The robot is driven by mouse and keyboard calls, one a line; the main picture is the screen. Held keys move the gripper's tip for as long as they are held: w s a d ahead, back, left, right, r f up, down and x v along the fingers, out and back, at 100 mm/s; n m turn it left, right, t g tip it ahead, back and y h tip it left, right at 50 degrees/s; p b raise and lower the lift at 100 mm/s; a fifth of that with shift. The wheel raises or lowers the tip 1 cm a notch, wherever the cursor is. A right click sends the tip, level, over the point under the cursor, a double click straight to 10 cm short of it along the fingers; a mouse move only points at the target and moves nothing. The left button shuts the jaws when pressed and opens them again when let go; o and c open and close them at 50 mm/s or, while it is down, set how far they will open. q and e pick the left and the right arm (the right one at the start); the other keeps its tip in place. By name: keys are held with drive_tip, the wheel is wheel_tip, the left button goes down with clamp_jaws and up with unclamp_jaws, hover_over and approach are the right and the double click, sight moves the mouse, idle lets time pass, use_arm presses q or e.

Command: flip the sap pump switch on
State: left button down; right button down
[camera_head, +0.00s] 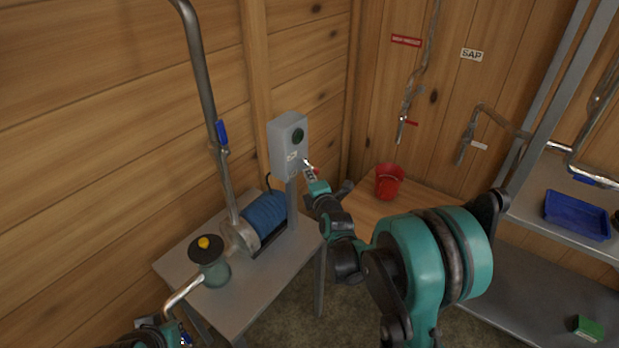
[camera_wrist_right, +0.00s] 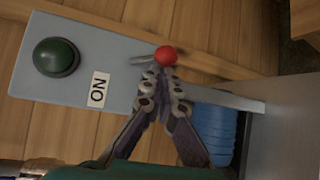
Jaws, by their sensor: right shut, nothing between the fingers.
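The grey pump switch box (camera_head: 283,150) stands on a post at the back of the metal table. It has a dark green lamp (camera_head: 298,135), also in the right wrist view (camera_wrist_right: 56,57), and an ON label (camera_wrist_right: 97,90). A red ball knob (camera_wrist_right: 166,56) shows beside the box edge, with a short metal rod (camera_wrist_right: 142,60) on its left. My right gripper (camera_head: 308,166) is at the lower front of the box. Its fingertips (camera_wrist_right: 165,72) are together and empty, right at the knob; contact is unclear. My left gripper (camera_head: 180,340) is partly cut off at the bottom edge.
The blue pump motor (camera_head: 264,214) sits on the metal table (camera_head: 262,286) below the box, with a steel pipe (camera_head: 203,100) rising beside it. A yellow-knobbed filter (camera_head: 206,250) stands in front. A red bucket (camera_head: 389,182) is to the right. Metal shelves (camera_head: 535,219) are at far right.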

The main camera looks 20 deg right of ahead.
drive_tip(key=shift+s+r+g+p, duration=0.1)
drive_tip(key=shift+r+g+p, duration=0.2)
drive_tip(key=shift+p, duration=0.2)
drive_tip(key=shift+n+p, duration=0.3)
